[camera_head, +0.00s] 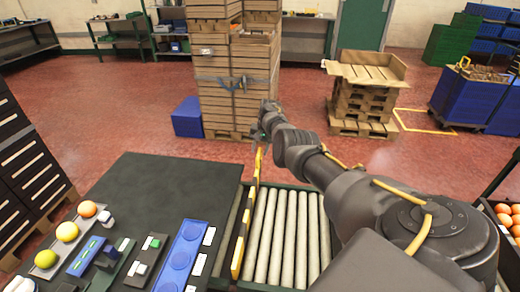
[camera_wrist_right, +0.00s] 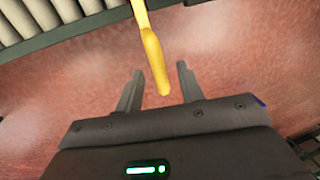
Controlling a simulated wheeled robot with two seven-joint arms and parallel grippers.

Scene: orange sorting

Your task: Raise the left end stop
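A yellow bar, which I take for the left end stop (camera_head: 257,162), stands at the far left end of the roller conveyor (camera_head: 285,230) in the head view. In the right wrist view the yellow bar (camera_wrist_right: 152,48) comes down from the top, and its rounded end lies between the fingers in the picture. My right gripper (camera_wrist_right: 158,82) is open, with a visible gap on each side of the bar; I cannot tell its depth. In the head view my right gripper (camera_head: 264,134) is small, just beyond the bar's upper end. My left gripper is not in view.
A black table (camera_head: 150,185) left of the conveyor carries a blue tray (camera_head: 183,258), switch boxes and several coloured balls. A yellow-and-black strip (camera_head: 241,240) edges the rollers. Stacked crates (camera_head: 235,90) stand behind on open red floor. Oranges (camera_head: 508,215) lie at the right.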

